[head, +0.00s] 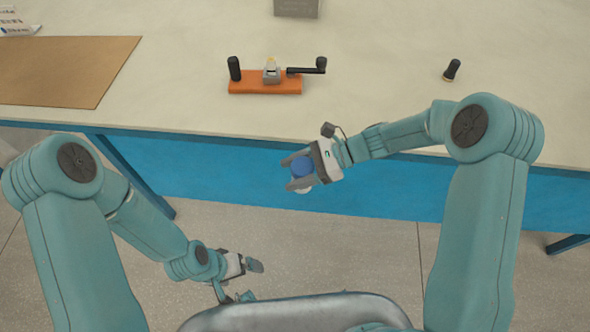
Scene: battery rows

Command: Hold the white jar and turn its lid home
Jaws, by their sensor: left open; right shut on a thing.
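A blue round lid (301,167) shows between the fingers of my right gripper (299,172), in front of the table's near edge. A small part of the white jar (304,190) shows just below the lid and the lower finger. My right gripper is shut on the jar and holds it clear of the table top; the fingers hide most of the jar's body. How far the lid is turned cannot be told. My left gripper (241,281) is open and empty, low over the floor, below and to the left of the jar.
The pale table (400,80) has a blue front panel. On it are an orange base (265,87) with a black crank and post, a small black knobbed piece (452,69), a brown mat (60,70) and a grey block (297,7). The table's right part is mostly clear.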

